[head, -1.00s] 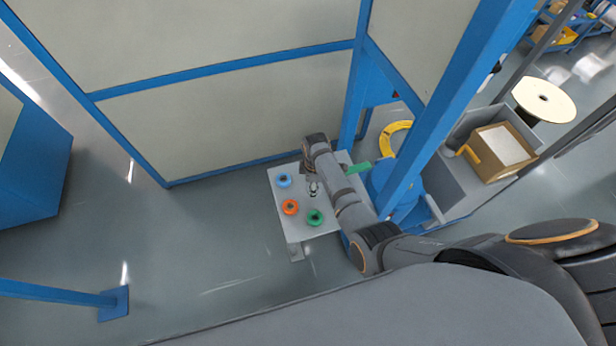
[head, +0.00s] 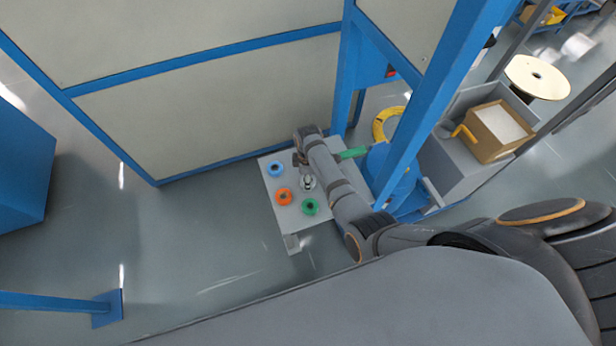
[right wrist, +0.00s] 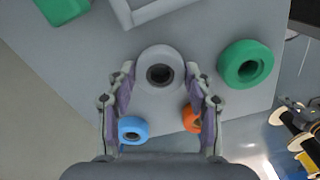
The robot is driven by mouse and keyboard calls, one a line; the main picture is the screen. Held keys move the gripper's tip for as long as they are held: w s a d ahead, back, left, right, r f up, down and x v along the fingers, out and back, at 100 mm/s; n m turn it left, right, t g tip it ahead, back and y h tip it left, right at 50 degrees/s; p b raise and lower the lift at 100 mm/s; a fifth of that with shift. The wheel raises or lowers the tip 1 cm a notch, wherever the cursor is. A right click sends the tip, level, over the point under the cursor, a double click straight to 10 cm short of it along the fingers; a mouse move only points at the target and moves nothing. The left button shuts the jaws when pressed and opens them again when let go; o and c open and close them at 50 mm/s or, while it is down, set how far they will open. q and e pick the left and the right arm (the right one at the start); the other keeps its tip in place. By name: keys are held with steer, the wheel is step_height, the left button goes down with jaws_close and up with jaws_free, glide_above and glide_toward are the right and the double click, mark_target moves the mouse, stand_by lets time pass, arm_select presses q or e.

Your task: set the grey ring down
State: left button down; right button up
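The grey ring (right wrist: 160,70) has a dark hole and sits between the fingertips of my right gripper (right wrist: 160,68), which touch its two sides. In the head view the grey ring (head: 308,183) shows over the light grey table (head: 285,223), beside my right arm. My right gripper (head: 302,160) is small and partly hidden there. I cannot tell whether the ring's underside touches the table. My left gripper is in neither current view.
A blue ring (head: 275,168), an orange ring (head: 284,196) and a green ring (head: 310,207) lie on the table around the grey one. A grey square frame (right wrist: 150,12) and a green block (right wrist: 60,8) are close by. A blue post (head: 425,110) stands right of the table.

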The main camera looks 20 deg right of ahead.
steer(key=o, duration=0.3)
steer(key=shift+w, duration=0.15)
steer(key=shift+o, duration=0.2)
steer(key=shift+r, duration=0.4)
arm_select(q)
steer(key=shift+d+f, duration=0.1)
steer(key=shift+f, duration=0.1)
arm_select(e)
step_height(320, 180, up, 12)
steer(key=shift+f, duration=0.15)
